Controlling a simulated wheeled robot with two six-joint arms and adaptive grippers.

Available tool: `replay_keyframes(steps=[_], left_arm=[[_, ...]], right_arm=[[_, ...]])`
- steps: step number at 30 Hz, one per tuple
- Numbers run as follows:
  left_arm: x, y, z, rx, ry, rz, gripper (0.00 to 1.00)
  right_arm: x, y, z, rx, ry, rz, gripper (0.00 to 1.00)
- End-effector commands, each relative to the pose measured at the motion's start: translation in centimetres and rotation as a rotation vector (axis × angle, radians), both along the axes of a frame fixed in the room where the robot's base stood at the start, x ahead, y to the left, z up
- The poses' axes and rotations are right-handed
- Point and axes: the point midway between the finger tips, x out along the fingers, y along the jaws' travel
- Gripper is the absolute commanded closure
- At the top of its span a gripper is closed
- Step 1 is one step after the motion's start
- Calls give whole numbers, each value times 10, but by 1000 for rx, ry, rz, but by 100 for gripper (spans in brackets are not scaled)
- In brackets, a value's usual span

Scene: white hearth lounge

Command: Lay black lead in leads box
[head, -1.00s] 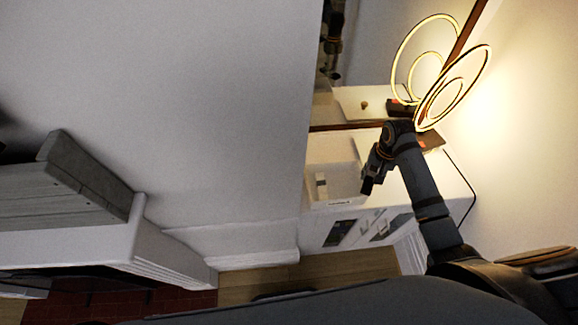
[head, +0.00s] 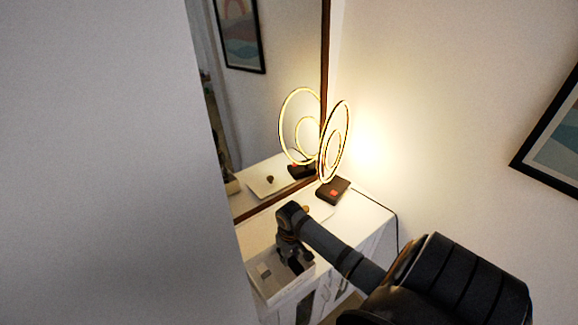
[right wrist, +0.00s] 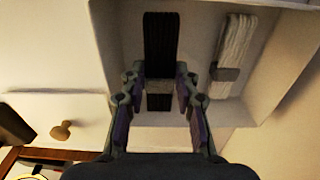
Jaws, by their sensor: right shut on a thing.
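The leads box (head: 263,291) is an open white box on the white cabinet top in the head view. It also shows in the right wrist view (right wrist: 275,92). A pale lead bundle (right wrist: 236,45) with a grey band lies inside it, on the right in the wrist view. My right gripper (right wrist: 161,78) is shut on the black lead (right wrist: 161,40), a dark bundle with a grey band. The lead shows within the box's walls; whether it touches the floor I cannot tell. In the head view my right gripper (head: 297,258) is over the box. My left gripper is out of view.
A small round wooden knob (right wrist: 61,130) is beside the leads box. A mirror (head: 270,110) rises behind the cabinet. A white wall (head: 100,160) fills the left.

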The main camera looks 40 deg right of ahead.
Motion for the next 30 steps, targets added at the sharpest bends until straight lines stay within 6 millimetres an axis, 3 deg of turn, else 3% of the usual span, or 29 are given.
replay_keyframes(steps=[5,10,19,20,21,24,30], left_arm=[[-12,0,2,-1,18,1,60],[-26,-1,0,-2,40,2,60],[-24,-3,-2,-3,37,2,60],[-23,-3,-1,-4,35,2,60],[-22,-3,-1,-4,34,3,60],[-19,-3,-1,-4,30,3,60],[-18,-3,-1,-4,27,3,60]], right_arm=[[0,1,-22,2,0,0,100],[0,0,-24,1,-1,0,100],[0,0,-31,1,0,0,100],[0,0,-30,0,0,0,66],[0,0,-30,0,0,0,60],[0,0,-30,0,0,0,47],[0,0,-30,1,0,0,47]])
